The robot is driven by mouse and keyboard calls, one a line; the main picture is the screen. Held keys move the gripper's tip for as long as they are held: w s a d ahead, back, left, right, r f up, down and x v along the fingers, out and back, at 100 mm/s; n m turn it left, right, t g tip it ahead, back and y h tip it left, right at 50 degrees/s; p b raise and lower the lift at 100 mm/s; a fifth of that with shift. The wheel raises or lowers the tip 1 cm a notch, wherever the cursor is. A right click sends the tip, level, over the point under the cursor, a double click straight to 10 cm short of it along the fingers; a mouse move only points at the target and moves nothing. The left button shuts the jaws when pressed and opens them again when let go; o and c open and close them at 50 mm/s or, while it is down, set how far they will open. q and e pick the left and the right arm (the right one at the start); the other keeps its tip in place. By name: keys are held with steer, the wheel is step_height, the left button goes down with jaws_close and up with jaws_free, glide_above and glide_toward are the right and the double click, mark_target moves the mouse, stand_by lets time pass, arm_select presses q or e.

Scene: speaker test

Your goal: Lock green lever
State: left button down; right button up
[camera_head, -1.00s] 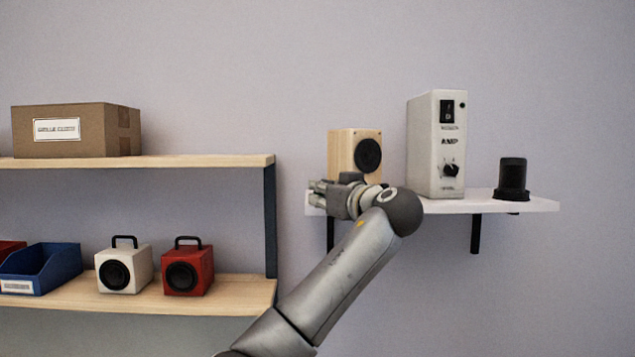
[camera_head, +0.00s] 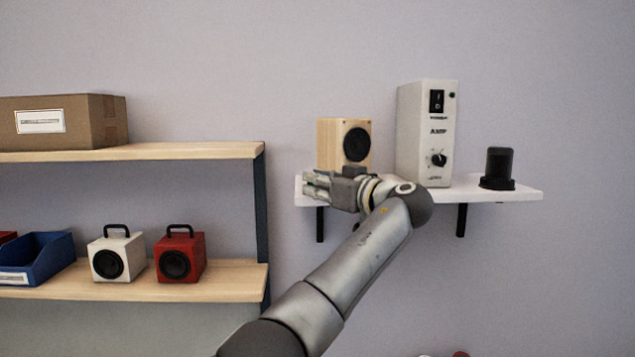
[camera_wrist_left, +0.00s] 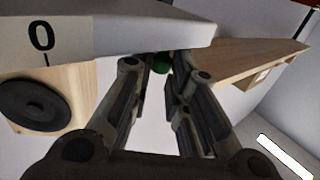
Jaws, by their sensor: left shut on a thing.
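The green lever (camera_wrist_left: 161,65) shows in the left wrist view as a small dark green knob between my fingertips, close to the edge of a white board. The rest of it is hidden by the fingers, and in the head view I cannot make it out. My left gripper (camera_head: 314,187) is at the front left of the white wall shelf (camera_head: 520,194), below the wooden speaker (camera_head: 331,142). In the left wrist view my left gripper (camera_wrist_left: 161,72) is shut on the green lever. A white label (camera_wrist_left: 18,42) with a black "0" is at its upper left. My right gripper is not in view.
On the white shelf stand a pale amp box (camera_head: 411,135) and a black cylinder (camera_head: 499,165). At left, a wooden rack (camera_head: 215,151) holds a cardboard box (camera_head: 80,125), a blue bin (camera_head: 55,265), a white speaker (camera_head: 128,248) and a red speaker (camera_head: 192,245). Bare wall lies between.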

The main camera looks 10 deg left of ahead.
arm_select(q)
steer(key=shift+r, duration=0.1)
steer(key=c, duration=1.4)
jaws_free()
steer(key=shift+w, duration=0.1)
steer(key=v, duration=1.2)
